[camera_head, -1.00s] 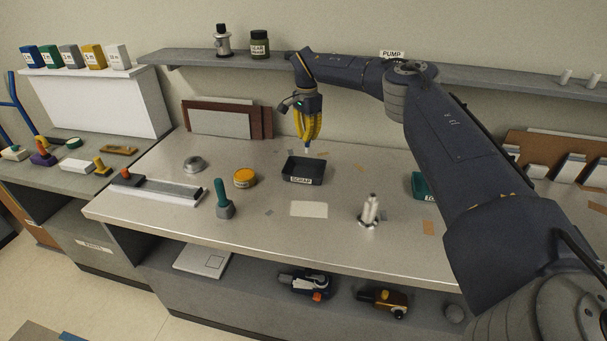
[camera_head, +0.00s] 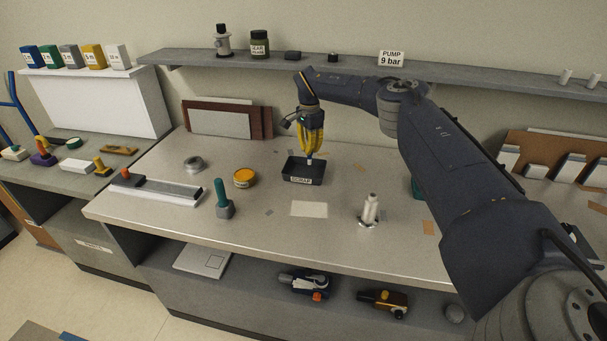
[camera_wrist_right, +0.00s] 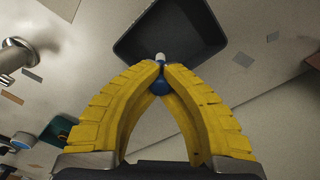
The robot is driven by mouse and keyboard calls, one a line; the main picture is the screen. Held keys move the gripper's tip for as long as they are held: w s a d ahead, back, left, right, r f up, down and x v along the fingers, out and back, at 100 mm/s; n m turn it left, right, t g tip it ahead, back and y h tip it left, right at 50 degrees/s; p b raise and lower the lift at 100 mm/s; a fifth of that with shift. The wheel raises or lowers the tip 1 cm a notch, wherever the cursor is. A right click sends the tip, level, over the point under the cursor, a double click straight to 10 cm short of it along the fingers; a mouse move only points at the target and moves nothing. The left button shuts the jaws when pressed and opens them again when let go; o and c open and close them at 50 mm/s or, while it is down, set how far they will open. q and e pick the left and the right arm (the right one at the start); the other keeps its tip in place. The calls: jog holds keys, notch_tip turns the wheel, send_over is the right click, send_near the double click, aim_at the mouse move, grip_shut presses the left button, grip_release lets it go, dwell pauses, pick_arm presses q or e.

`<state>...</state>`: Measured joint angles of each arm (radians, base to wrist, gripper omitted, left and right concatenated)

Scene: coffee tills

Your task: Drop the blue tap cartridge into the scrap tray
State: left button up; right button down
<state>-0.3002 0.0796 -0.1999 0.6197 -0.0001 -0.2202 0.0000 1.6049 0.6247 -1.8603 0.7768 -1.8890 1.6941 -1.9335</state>
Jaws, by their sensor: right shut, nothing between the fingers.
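The blue tap cartridge, blue with a white end, shows right at my right gripper's fingertips in the wrist view (camera_wrist_right: 160,83) and just below them in the head view (camera_head: 309,161). My right gripper (camera_head: 311,154) is shut, pointing down over the scrap tray. Its yellow fingers converge in the wrist view (camera_wrist_right: 160,68). The pictures do not show a clear gap between cartridge and fingertips. The dark scrap tray (camera_head: 301,180), with its SCRAP label, stands on the bench under the gripper; it also shows in the wrist view (camera_wrist_right: 205,60). My left gripper is not in view.
An orange round tin (camera_head: 244,178) and a teal-handled tool (camera_head: 222,200) stand left of the tray. A pale upright fitting (camera_head: 369,210) stands to its right front. A white card (camera_head: 309,209) lies before the tray. The shelf (camera_head: 350,71) runs behind.

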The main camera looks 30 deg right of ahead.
jog(key=c, duration=2.1)
grip_release()
jog(key=o, duration=0.6)
jog(key=shift+a+r, duration=0.1)
jog(key=shift+r, duration=5.85)
